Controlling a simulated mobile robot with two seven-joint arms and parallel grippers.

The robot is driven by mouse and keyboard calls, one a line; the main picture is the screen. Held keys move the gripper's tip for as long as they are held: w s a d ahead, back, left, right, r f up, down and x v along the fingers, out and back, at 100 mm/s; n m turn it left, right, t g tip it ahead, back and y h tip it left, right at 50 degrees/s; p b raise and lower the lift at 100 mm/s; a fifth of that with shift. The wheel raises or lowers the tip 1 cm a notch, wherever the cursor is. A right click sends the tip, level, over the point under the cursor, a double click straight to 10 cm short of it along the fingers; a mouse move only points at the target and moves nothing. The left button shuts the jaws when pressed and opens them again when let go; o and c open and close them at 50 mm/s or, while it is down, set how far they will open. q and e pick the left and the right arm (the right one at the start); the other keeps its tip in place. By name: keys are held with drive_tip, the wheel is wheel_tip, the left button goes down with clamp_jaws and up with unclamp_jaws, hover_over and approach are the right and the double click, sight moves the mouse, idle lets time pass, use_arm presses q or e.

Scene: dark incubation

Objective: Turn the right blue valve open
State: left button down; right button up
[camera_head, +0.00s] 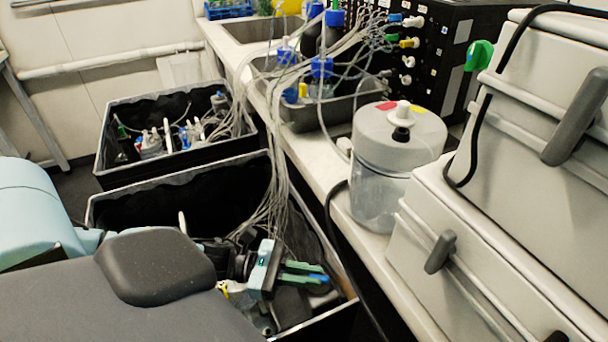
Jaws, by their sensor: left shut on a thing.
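My left gripper (313,272) reaches down into the near black-lined crate (330,250). Its green fingers are shut on a small blue part at their tips, which looks like the blue valve (320,277). Most of the valve is hidden by the fingers, so I cannot tell how its handle is turned. No second blue valve can be made out beside it. My right gripper is not in view.
Thin clear tubes (279,190) run from the bench into the near crate, close behind my gripper. A second crate (101,160) with bottles stands farther back. A lidded clear container (378,200) and white cases (490,240) stand to the right.

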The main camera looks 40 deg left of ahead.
use_arm(q)
drive_tip(key=shift+s+r+n+t+y+p, duration=0.1)
drive_tip(key=shift+r+n+t+y+p, duration=0.1)
drive_tip(key=shift+n+t+y+p, duration=0.6)
drive_tip(key=shift+s+d+f+n+t+y+p, duration=0.15)
drive_tip(key=shift+n+t+y+p, duration=0.2)
drive_tip(key=shift+t+p, duration=0.4)
drive_tip(key=c, duration=1.7)
unclamp_jaws()
drive_tip(key=shift+c, duration=0.2)
drive_tip(key=shift+f, duration=0.1)
